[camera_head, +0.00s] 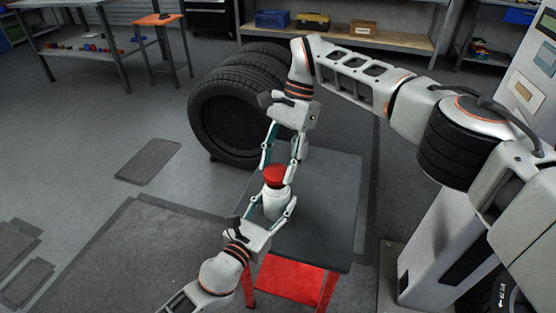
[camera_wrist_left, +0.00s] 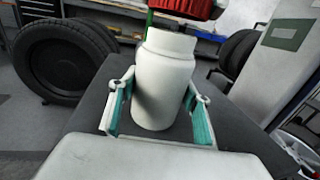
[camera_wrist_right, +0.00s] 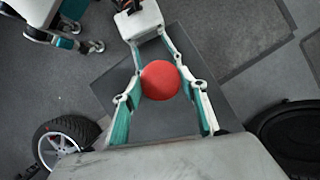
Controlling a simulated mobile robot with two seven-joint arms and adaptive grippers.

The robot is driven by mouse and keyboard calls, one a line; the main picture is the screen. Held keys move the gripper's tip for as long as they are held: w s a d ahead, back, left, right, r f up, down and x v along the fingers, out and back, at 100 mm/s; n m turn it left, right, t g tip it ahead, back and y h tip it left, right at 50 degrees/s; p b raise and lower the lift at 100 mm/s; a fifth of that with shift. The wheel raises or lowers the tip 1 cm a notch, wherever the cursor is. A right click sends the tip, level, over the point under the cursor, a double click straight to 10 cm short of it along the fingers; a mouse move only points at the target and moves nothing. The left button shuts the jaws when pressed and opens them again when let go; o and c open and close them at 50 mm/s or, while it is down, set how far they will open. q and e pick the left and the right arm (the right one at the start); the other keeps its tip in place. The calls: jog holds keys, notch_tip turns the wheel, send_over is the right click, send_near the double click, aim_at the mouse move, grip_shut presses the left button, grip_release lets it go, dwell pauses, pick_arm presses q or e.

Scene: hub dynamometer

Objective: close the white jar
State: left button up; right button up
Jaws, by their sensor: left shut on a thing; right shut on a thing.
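The white jar (camera_head: 274,204) stands upright at the table, and its open neck shows in the left wrist view (camera_wrist_left: 168,85). My left gripper (camera_head: 273,208) is shut on the jar's body, one finger on each side. The red lid (camera_head: 275,174) is above the jar mouth in the head view. My right gripper (camera_head: 277,170) comes from above and is shut on the lid, which also shows round between its fingers in the right wrist view (camera_wrist_right: 160,80). In the left wrist view the lid (camera_wrist_left: 186,7) is above the neck, apart from it and slightly to the right.
The small dark-topped table (camera_head: 325,215) with a red lower shelf (camera_head: 290,279) has bare room right of the jar. Large tires (camera_head: 235,115) stand behind it. A workbench (camera_head: 75,40) is at the back left.

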dwell(0.4)
jog(key=shift+f, duration=0.85)
jog(key=shift+f, duration=0.55)
pick_arm(q)
grip_shut()
pick_arm(e)
jog(key=o, duration=0.7)
jog(key=shift+c, duration=0.2)
jog(key=shift+r, duration=2.25)
